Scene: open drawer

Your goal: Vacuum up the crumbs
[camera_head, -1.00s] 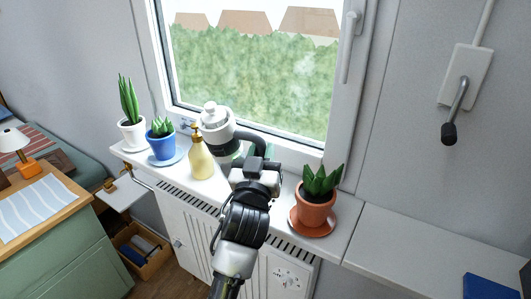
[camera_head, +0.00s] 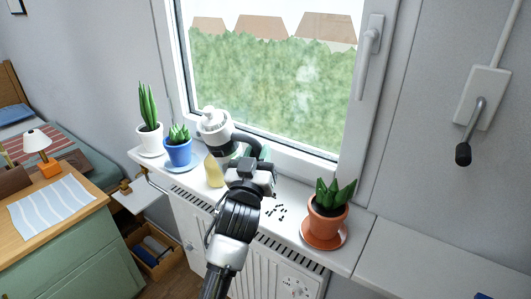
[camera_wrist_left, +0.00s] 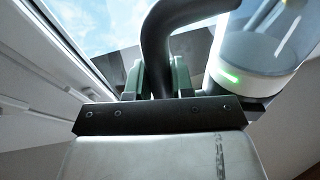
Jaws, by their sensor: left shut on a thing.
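My left gripper (camera_head: 262,163) reaches over the windowsill and is shut on the dark handle of a hand vacuum (camera_head: 213,122). The vacuum has a white and grey body and is held above the sill; its nozzle is not clear to see. In the left wrist view the dark curved handle (camera_wrist_left: 160,45) runs between the green fingers, with the clear-and-white body (camera_wrist_left: 255,60) and a green light at right. Dark crumbs (camera_head: 277,212) lie on the sill between my arm and the terracotta pot. My right gripper is in neither view.
A terracotta pot with a plant (camera_head: 327,216) stands right of the crumbs. A yellow bottle (camera_head: 213,171), partly hidden, a blue pot (camera_head: 178,152) and a white pot (camera_head: 149,139) stand to the left. The window (camera_head: 270,80) is behind. The right ledge is mostly clear.

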